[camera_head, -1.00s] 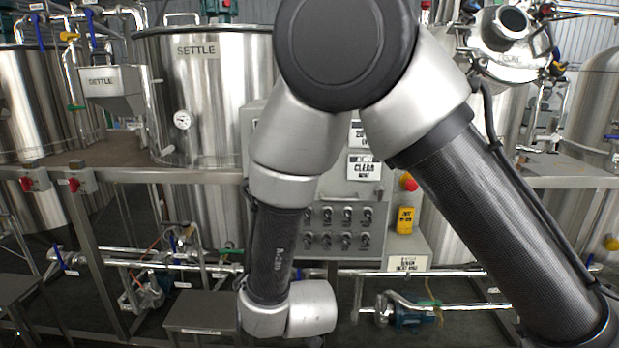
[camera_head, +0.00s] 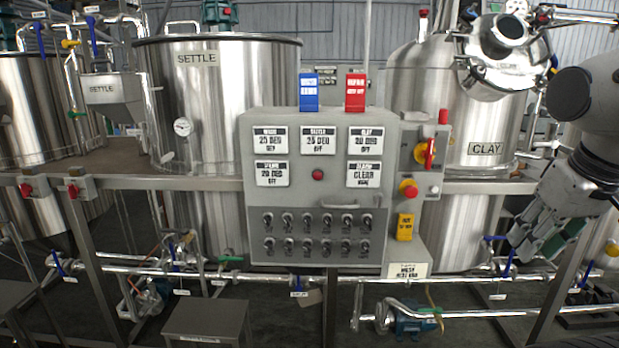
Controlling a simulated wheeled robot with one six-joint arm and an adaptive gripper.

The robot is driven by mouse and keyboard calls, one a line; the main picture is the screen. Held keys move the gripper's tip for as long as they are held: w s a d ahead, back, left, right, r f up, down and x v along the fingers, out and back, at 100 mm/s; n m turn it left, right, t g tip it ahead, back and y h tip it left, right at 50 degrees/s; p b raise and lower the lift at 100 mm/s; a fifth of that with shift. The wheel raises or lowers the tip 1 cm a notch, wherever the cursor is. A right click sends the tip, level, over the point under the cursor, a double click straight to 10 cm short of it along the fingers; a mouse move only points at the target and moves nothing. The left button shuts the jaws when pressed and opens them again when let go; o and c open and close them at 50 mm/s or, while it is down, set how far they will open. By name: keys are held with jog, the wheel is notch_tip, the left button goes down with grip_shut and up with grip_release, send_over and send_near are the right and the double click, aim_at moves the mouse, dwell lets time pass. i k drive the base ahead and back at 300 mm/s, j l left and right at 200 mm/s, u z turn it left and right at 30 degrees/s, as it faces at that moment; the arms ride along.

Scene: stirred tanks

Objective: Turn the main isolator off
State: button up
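The main isolator appears to be the red rotary handle (camera_head: 430,153) on a yellow backplate, at the upper part of a small grey box on the right side of the control panel. Its handle stands near upright, tilted slightly. My gripper (camera_head: 535,245) is at the right of the picture, pointing down and left, lower than the isolator and well apart from it. Its fingers look spread, with nothing between them. Nothing covers the isolator.
The grey control panel (camera_head: 313,200) carries labels and several switches. The CLAY tank (camera_head: 465,130) stands behind. Pipes and a steel frame run below.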

aim_at(423, 153)
jog(key=j+z, duration=0.2)
jog(key=j, duration=0.15)
jog(key=k+j+z, duration=0.25)
jog(key=j+z, duration=0.2)
jog(key=j, duration=0.2)
